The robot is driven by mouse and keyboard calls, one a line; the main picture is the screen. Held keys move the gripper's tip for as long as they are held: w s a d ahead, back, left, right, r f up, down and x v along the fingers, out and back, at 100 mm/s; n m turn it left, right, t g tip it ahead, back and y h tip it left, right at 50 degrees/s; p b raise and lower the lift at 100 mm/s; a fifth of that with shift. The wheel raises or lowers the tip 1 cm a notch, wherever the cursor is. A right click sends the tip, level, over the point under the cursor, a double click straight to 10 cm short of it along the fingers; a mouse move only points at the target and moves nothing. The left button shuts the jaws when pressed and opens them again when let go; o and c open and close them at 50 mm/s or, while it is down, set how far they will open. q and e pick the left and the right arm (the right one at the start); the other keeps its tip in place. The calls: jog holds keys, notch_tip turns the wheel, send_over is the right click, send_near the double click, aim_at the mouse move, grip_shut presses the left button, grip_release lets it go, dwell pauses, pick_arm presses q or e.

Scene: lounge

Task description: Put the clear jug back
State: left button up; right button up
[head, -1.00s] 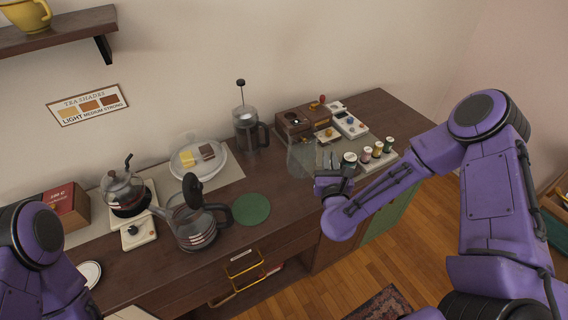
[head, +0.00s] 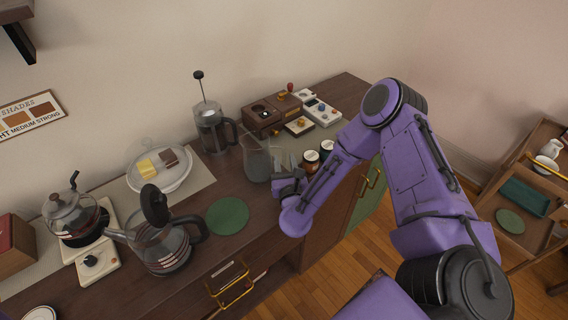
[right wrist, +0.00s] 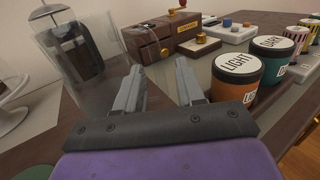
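The clear jug (head: 256,163) is a see-through glass vessel at the counter's right part, in front of the French press. It looks upright. My right gripper (head: 288,178) is close at its right side, low over the counter. In the right wrist view the jug (right wrist: 88,88) stands at the left and overlaps the left finger. The fingers of my right gripper (right wrist: 160,80) are apart, and I see nothing solid between them. Whether a finger touches the glass cannot be told. My left gripper is outside the view.
The French press (head: 213,130) stands behind the jug. A wooden box (head: 262,116) is behind to the right. Lidded jars (head: 311,161) stand just right of the gripper. A green round mat (head: 228,215) lies bare to the left, beside a glass kettle (head: 165,248).

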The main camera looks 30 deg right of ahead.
jog(key=shift+s+r, duration=0.1)
jog(key=shift+a, duration=0.1)
jog(key=shift+a+f, duration=0.15)
jog(key=shift+f, duration=0.1)
jog(key=b+v, duration=0.6)
jog(key=v, duration=0.4)
jog(key=shift+s+a, duration=0.15)
jog(key=shift+s, duration=0.5)
jog(key=shift+s+r, duration=0.15)
jog(key=shift+r, duration=0.05)
